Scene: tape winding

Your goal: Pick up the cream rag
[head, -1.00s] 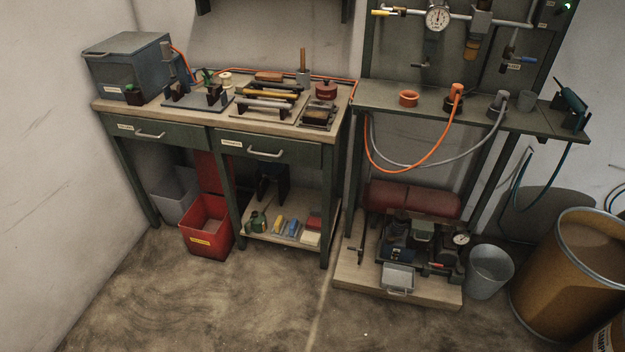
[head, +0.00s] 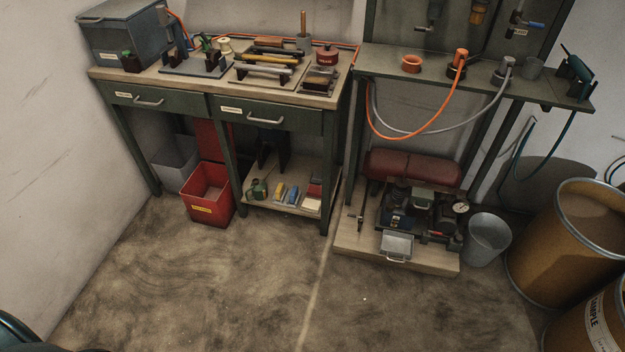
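A small cream folded piece, which looks like the cream rag (head: 312,205), lies at the front right of the low shelf (head: 268,204) under the left workbench. A red piece (head: 315,190) lies just behind it. Blue (head: 293,195) and yellow (head: 280,191) pieces lie to its left. They are too small to make out their cloth clearly. Neither of my grippers is in view, and nothing is touching the cream piece.
A red bin (head: 208,194) stands left of the shelf, and a bench leg (head: 328,170) stands at its right. A low wooden platform (head: 350,245) with machinery is to the right. Barrels (head: 566,238) stand at far right. The floor (head: 230,280) in front is clear.

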